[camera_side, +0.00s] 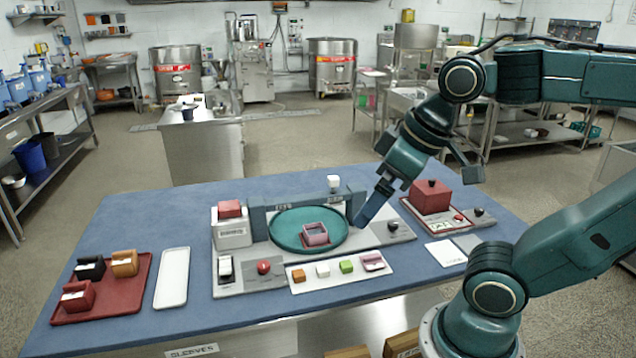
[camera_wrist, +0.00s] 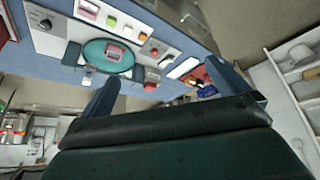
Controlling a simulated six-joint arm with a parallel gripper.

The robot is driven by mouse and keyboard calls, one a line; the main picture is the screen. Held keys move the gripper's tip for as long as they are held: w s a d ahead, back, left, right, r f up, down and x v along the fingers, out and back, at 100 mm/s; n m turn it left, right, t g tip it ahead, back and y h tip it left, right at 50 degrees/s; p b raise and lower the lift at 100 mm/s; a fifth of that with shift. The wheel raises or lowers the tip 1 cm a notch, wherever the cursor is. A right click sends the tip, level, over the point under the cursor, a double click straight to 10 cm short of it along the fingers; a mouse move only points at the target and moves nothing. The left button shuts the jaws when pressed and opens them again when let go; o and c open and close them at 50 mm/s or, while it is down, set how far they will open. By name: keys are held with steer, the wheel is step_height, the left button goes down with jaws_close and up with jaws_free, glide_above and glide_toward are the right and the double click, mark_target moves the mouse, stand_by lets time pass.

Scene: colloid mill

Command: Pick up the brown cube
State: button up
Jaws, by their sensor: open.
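The brown cube (camera_side: 299,275) sits at the left end of a pale strip on the front of the grey machine panel. White, green and pink pieces stand to its right on the same strip. In the wrist view the brown cube (camera_wrist: 144,36) is small, near the top, at the end of the row. My gripper (camera_side: 415,199) is open, with its blue fingers wide apart. It hangs above the right part of the panel, well to the right of and above the cube. Its fingers (camera_wrist: 165,86) show empty in the wrist view.
A round teal dish (camera_side: 282,241) holds a pink hollow block behind the strip. A red block (camera_side: 431,196) stands on a tray at right. A red tray (camera_side: 112,298) with several blocks and a white tray (camera_side: 172,278) lie at left.

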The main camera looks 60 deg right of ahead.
steer(key=shift+s+a+f+m, duration=0.1)
steer(key=shift+s+f+m, duration=0.25)
steer(key=shift+s, duration=0.25)
steer(key=c, duration=1)
steer(key=shift+c, duration=0.2)
steer(key=shift+w, duration=0.15)
steer(key=m+g+y, duration=0.2)
steer(key=m+y, duration=0.1)
steer(key=m, duration=2.4)
glide_above(299, 276)
steer(key=s+d, duration=0.1)
steer(key=d, duration=0.2)
steer(key=shift+n, duration=0.25)
steer(key=shift+a+f, duration=0.2)
steer(key=shift+f, duration=12.65)
